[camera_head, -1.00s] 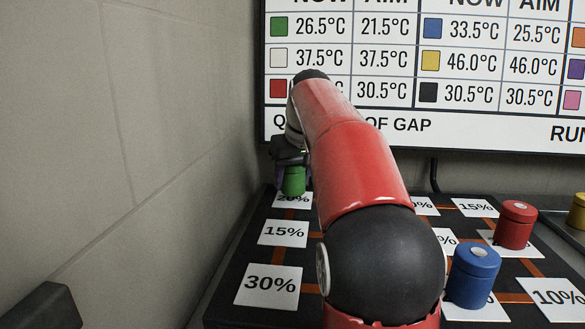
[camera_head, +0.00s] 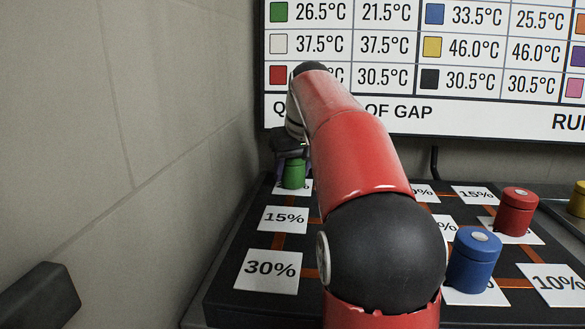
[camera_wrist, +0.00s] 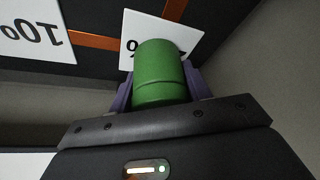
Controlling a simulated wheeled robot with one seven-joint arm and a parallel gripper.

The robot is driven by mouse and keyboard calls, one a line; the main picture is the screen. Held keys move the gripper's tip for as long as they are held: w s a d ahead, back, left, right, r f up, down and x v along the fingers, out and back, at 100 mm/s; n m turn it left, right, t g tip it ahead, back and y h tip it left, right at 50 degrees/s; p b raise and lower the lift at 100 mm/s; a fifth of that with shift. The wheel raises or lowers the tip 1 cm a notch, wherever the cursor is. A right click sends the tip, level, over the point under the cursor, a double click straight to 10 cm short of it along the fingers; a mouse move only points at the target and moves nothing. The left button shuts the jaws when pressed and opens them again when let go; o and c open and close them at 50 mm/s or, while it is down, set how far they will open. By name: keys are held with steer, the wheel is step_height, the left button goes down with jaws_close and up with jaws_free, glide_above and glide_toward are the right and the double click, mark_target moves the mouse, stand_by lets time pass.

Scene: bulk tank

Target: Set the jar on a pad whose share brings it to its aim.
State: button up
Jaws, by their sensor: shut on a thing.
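My gripper (camera_head: 292,158) is shut on the green jar (camera_head: 294,174), which is upright at the far left of the dark bench. The jar is at or just above a white pad (camera_head: 306,187); I cannot tell whether it touches. In the wrist view the green jar (camera_wrist: 160,80) sits between purple fingers and covers most of the number on the pad (camera_wrist: 190,42). The wall board (camera_head: 400,60) lists green at 26.5°C now, aim 21.5°C. Nearer pads read 15% (camera_head: 283,220) and 30% (camera_head: 268,271).
A blue jar (camera_head: 473,262) and a red jar (camera_head: 517,212) stand on pads to the right. A yellow jar (camera_head: 578,200) is at the right edge. Other pads read 15% (camera_head: 475,195) and 10% (camera_head: 556,284). A wall is close on the left. My arm hides the bench's middle.

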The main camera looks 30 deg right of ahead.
steer(key=shift+f, duration=0.2)
steer(key=o, duration=1.1)
steer(key=shift+o, duration=0.2)
steer(key=shift+r, duration=0.1)
steer(key=p+v, duration=0.1)
steer(key=v, duration=0.6)
steer(key=shift+s+r, duration=0.2)
steer(key=shift+r, duration=0.15)
